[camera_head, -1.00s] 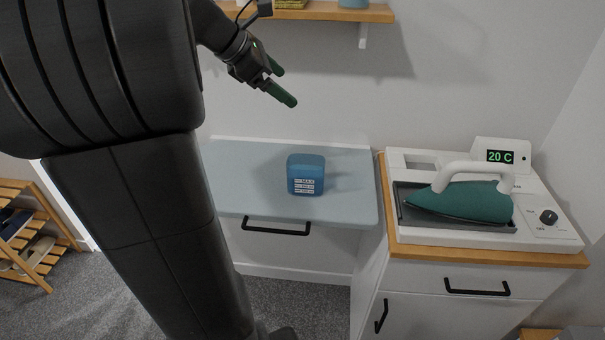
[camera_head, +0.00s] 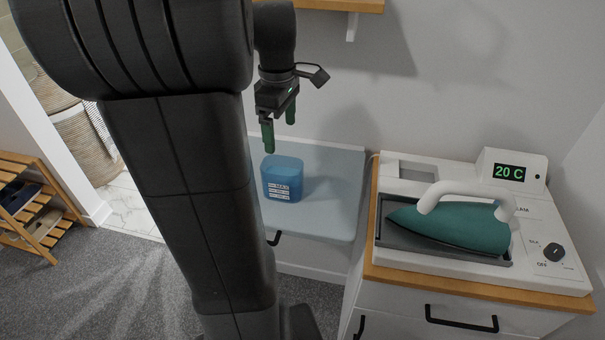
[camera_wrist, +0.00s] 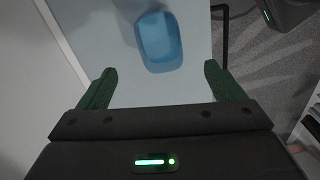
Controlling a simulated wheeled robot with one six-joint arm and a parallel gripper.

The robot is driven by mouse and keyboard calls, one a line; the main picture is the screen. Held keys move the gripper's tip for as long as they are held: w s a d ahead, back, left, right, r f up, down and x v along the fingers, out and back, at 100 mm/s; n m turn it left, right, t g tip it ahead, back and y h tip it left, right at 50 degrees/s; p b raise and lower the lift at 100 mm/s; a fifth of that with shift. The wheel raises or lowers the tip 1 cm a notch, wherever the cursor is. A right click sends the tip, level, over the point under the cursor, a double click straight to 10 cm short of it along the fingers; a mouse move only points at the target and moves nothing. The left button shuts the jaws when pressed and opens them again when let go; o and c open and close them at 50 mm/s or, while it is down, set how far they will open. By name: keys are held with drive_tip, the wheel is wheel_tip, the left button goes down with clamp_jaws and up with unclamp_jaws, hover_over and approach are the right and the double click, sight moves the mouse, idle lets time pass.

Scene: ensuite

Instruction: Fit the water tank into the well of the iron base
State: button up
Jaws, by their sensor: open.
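The blue water tank (camera_head: 283,178) stands upright on the pale blue top of a low cabinet, its white label facing the camera. It also shows from above in the wrist view (camera_wrist: 158,41), ahead of and between the fingers. My gripper (camera_head: 279,130) is open and empty, pointing down above the tank with a gap to it. Its green fingers (camera_wrist: 158,85) are spread apart. The white iron base (camera_head: 470,262) sits on the wood-topped cabinet at right, with a rectangular well (camera_head: 411,171) at its back left. The green iron (camera_head: 455,228) rests on the base.
A display reading 20 C (camera_head: 508,172) rises at the back of the base, with a dial (camera_head: 554,252) at its right. A wooden wall shelf (camera_head: 335,5) hangs above. The pale blue cabinet top (camera_head: 325,205) is clear right of the tank.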

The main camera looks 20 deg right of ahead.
approach(281, 171)
drive_tip(key=s+f, duration=0.3)
drive_tip(key=shift+s+a, duration=0.25)
drive_tip(key=shift+a, duration=0.05)
wheel_tip(281, 171, down, 5)
drive_tip(key=shift+w+r, duration=0.15)
drive_tip(key=shift+r, duration=0.05)
drive_tip(key=c, duration=1.4)
drive_tip(key=shift+o, duration=0.2)
drive_tip(key=shift+w+r, duration=0.1)
drive_tip(key=shift+r, duration=0.15)
wheel_tip(281, 171, up, 10)
drive_tip(key=shift+f, duration=0.25)
